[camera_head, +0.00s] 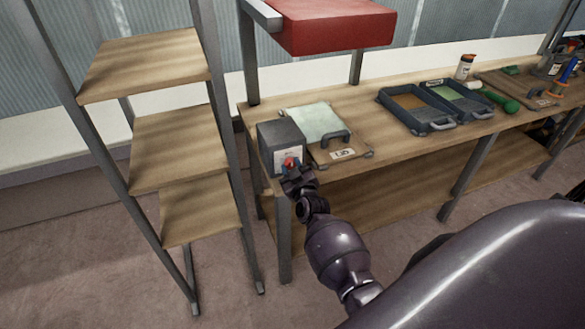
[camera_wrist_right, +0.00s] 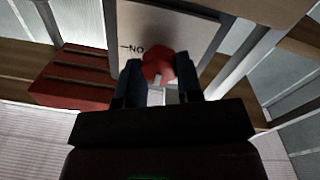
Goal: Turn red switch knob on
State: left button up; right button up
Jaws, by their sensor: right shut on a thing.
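The red switch knob (camera_head: 290,162) sits on the front plate of a grey box (camera_head: 281,135) at the left end of the workbench. My right gripper (camera_head: 295,172) is at the front of the box, at the knob. In the right wrist view the red knob (camera_wrist_right: 159,67) lies between the two fingers of my right gripper (camera_wrist_right: 160,85), which is shut on it. The pale plate (camera_wrist_right: 185,38) behind it shows lettering, partly hidden, to the left of the knob. The knob's exact angle is hard to tell. My left gripper is not in view.
A light cloth (camera_head: 316,122) and a board with a dark handle (camera_head: 340,153) lie right of the box. Blue-grey trays (camera_head: 418,128) stand farther right. A red cabinet (camera_head: 338,30) hangs above. A wooden shelf unit (camera_head: 175,150) stands close on the left.

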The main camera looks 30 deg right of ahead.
jog(key=shift+r+m+p, duration=0.1)
jog(key=shift+m+p, duration=0.4)
jog(key=shift+m, duration=0.7)
jog(key=m, duration=0.2)
jog(key=shift+m+p, duration=0.3)
jog(key=shift+p, duration=0.05)
jog(key=m, duration=0.4)
jog(key=shift+p, duration=0.3)
jog(key=m, duration=0.5)
jog(key=shift+g+y, duration=0.3)
jog(key=shift+y, duration=0.1)
jog(key=shift+d+m, duration=0.1)
jog(key=shift+m, duration=1)
jog(key=shift+m+b, duration=0.3)
jog(key=shift+m, duration=0.2)
